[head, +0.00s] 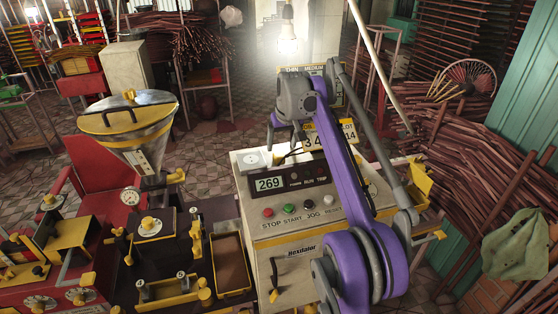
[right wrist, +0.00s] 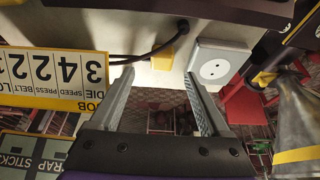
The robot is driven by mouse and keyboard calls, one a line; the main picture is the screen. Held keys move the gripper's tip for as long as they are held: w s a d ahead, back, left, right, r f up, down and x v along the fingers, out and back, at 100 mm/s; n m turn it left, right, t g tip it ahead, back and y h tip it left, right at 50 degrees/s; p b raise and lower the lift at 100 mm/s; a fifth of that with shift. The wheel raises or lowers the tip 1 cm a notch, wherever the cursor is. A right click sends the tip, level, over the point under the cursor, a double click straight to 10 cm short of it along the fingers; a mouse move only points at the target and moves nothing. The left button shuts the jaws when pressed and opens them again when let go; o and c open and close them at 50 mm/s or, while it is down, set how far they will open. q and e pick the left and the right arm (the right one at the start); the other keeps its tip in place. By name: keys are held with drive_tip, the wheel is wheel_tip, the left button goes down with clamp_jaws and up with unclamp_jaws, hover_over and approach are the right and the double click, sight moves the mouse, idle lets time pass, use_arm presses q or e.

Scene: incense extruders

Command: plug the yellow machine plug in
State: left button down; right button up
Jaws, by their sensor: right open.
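The yellow plug (right wrist: 162,57) lies on the pale top of the control box in the right wrist view, with a dark cable running from it. The white two-hole socket (right wrist: 218,68) is beside it, to its right in that view. In the head view the socket (head: 253,160) sits at the box's back left corner, with no plug in it. My right gripper (head: 284,140) is open and empty above the back of the box. In the right wrist view its fingertips (right wrist: 160,74) point toward the plug, one on each side, apart from it. My left gripper is out of view.
The control box (head: 262,228) has a display reading 269 and several buttons. A yellow job card (head: 330,136) stands behind it. A metal hopper (head: 137,140) and red machinery stand left. Stick bundles (head: 490,165) fill the right. A lit bulb (head: 288,42) hangs behind.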

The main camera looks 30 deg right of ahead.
sight(279, 155)
drive_tip(key=shift+w+f, duration=0.1)
drive_tip(key=shift+f, duration=0.05)
drive_tip(key=x, duration=0.5)
drive_tip(key=shift+a+b, duration=0.1)
drive_tip(key=shift+b, duration=0.25)
drive_tip(key=shift+c, duration=0.3)
clamp_jaws()
